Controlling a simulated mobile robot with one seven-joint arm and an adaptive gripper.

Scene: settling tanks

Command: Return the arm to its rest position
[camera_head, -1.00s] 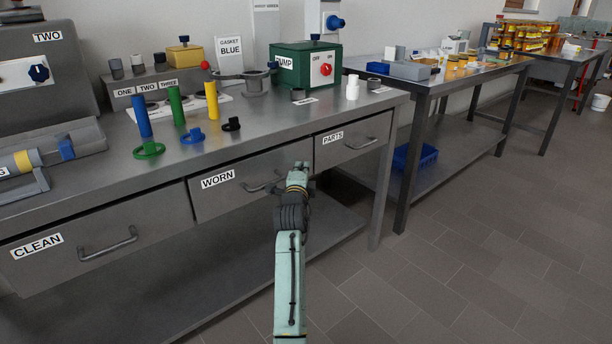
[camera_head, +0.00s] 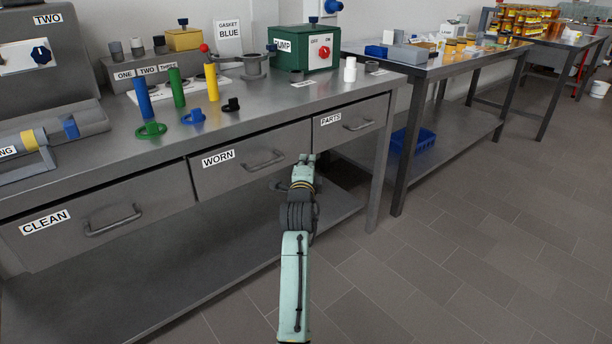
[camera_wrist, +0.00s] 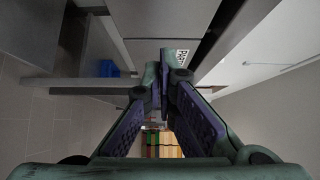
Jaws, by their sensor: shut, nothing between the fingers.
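My gripper (camera_head: 307,159) is at the end of my pale green arm, in front of the bench and just below the drawer fronts. It holds nothing. In the wrist view my gripper's fingers (camera_wrist: 163,75) reach forward and come together at their tips. The WORN drawer (camera_head: 250,160) and the PARTS drawer (camera_head: 352,122) are shut behind my gripper, and the CLEAN drawer (camera_head: 95,218) is shut at the left. My gripper looks apart from the drawer fronts and handles.
The steel bench (camera_head: 300,97) carries blue, green and yellow cylinders, rings and a green pump box (camera_head: 307,50). Its lower shelf (camera_head: 150,290) lies behind my arm. A second table (camera_head: 450,67) stands to the right, with a blue crate (camera_head: 412,140) below.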

